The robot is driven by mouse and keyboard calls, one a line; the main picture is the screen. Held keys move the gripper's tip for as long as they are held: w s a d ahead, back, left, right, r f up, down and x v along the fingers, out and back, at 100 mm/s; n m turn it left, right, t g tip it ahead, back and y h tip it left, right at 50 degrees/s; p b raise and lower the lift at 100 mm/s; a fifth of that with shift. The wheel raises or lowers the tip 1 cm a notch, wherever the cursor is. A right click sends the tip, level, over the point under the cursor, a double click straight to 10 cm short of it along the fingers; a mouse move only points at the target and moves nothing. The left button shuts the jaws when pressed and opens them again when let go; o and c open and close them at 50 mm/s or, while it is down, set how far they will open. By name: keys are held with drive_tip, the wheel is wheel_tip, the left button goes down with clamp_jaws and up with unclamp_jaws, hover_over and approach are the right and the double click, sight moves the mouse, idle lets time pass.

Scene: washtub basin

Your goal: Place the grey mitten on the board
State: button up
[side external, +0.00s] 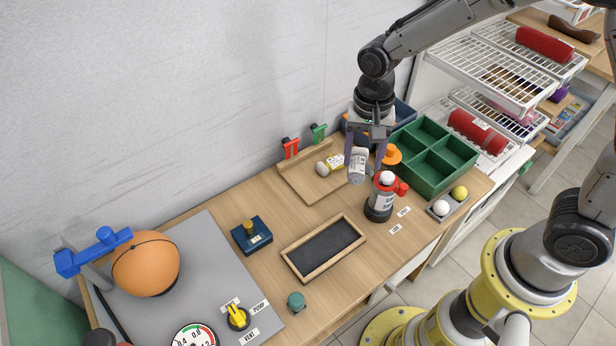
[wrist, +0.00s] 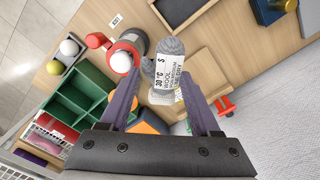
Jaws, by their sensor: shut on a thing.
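My gripper (side external: 365,158) is shut on the grey mitten (side external: 357,168), which hangs between the fingertips, label facing out. In the wrist view, the mitten (wrist: 170,50) has a white wool-care label and is between my gripper's fingertips (wrist: 158,76). The wooden board (side external: 298,184), with a raised back edge, lies left of the mitten in the side view; it also shows in the wrist view (wrist: 209,72). The mitten is held above the table near the board's right side. A small grey item with a yellow label (side external: 329,165) rests on the board.
A green divided box (side external: 437,150) and a ball tray (side external: 447,207) are at right. A black framed panel (side external: 323,248) lies in front. Red and green clips (side external: 290,148) stand behind the board.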

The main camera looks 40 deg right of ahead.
drive_tip(key=w+a+f, duration=0.1)
drive_tip(key=w+f, duration=0.1)
drive_tip(key=w, duration=0.2)
drive_tip(key=w+a+f, duration=0.1)
drive_tip(key=w+f, duration=0.2)
drive_tip(key=w, duration=0.1)
drive_tip(key=w+a+f, duration=0.1)
drive_tip(key=w+f, duration=0.2)
drive_tip(key=w, duration=0.1)
drive_tip(key=shift+w+a+f, duration=0.1)
drive_tip(key=shift+a+f, duration=0.15)
drive_tip(key=shift+w+a+f, duration=0.1)
drive_tip(key=shift+w+f, duration=0.35)
drive_tip(key=shift+f, duration=0.15)
drive_tip(key=shift+w+f, duration=0.15)
drive_tip(key=shift+f, duration=1.45)
drive_tip(key=o, duration=1.3)
drive_tip(key=shift+f, duration=0.15)
